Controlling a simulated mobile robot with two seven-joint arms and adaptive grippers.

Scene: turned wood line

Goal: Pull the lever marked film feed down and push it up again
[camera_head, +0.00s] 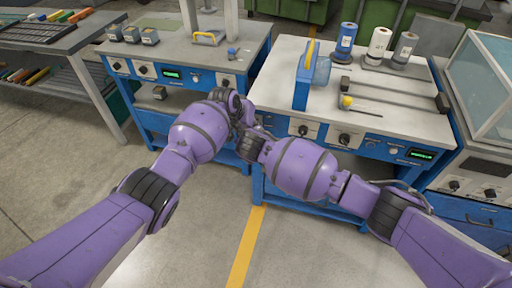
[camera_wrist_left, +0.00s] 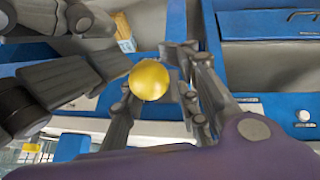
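A round yellow knob (camera_wrist_left: 150,80) shows in the left wrist view, between the fingers of my left gripper (camera_wrist_left: 158,92). It fills most of the gap, but whether both fingers press on it is unclear. In the head view my left gripper (camera_head: 238,104) is at the front of the benches, where their near corners meet, and hides what it surrounds. My right gripper (camera_head: 250,138) is close beside it, lower and to the right; its finger opening is hidden. Dark finger parts reach in from the left of the wrist view. No film feed lettering is readable.
The left bench (camera_head: 192,52) carries small boxes and a yellow handle (camera_head: 207,38). The right bench (camera_head: 385,118) carries a blue frame (camera_head: 303,80), several spools and another yellow knob (camera_head: 346,101). Both fronts have knobs and displays. A glass-lidded case (camera_head: 485,85) stands at right. The near floor is clear.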

